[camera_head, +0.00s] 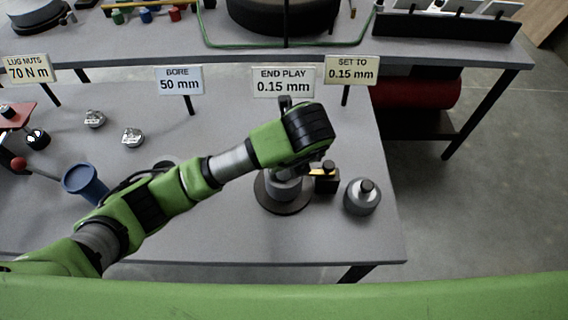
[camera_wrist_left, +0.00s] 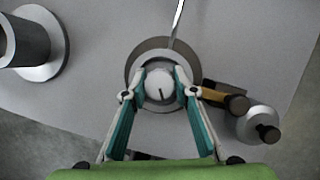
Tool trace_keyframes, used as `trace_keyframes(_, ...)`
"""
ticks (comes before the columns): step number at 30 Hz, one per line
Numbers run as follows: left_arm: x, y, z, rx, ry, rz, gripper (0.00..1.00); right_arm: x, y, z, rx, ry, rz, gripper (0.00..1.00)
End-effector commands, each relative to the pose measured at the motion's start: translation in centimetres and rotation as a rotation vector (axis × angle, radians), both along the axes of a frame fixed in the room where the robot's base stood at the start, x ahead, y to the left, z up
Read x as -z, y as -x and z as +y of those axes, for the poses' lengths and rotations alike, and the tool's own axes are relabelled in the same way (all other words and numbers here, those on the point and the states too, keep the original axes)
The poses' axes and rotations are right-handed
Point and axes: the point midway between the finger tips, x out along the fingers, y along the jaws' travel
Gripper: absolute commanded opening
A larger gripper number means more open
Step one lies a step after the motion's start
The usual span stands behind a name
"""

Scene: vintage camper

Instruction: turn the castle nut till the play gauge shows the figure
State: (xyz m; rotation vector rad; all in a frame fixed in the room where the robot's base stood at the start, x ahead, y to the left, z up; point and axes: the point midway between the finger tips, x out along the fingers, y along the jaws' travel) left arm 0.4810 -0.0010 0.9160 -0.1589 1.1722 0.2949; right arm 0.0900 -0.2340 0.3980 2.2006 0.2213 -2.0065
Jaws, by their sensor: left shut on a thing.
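The castle nut (camera_wrist_left: 159,84) shows as a pale round piece with a dark mark, at the centre of a round hub (camera_wrist_left: 140,62) in the left wrist view. My left gripper (camera_wrist_left: 160,88) is shut on it, one finger on each side. In the head view my green arm hides the nut and most of the gripper; the hub's dark round base (camera_head: 268,200) shows below. The play gauge sign (camera_head: 283,82) reads END PLAY 0.15 mm. The sign (camera_head: 351,70) to its right reads SET TO 0.15 mm. My right gripper is not in view.
A grey cylinder with a dark knob (camera_head: 362,197) stands right of the hub, and a small dark block (camera_head: 327,180) sits between. A blue cup-like piece (camera_head: 84,182) stands at left. The right front table corner is clear.

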Motion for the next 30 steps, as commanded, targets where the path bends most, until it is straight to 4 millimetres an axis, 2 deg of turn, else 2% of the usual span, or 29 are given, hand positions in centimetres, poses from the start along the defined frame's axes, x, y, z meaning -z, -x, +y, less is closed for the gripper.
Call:
trace_keyframes(14, -0.13, -0.07, -0.02, -0.013, 0.002, -0.002, 0.05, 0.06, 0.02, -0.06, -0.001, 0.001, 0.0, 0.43)
trace_keyframes(15, -0.13, -0.08, -0.03, -0.013, 0.002, -0.002, 0.34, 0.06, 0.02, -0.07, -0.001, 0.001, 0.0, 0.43)
trace_keyframes(25, -0.09, -0.02, -0.03, -0.012, 0.002, -0.001, 0.34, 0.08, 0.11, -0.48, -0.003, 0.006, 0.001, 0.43)
trace_keyframes(30, -0.85, 0.05, -0.23, -0.008, 0.003, -0.005, 0.34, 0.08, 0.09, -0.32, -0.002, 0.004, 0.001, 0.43)
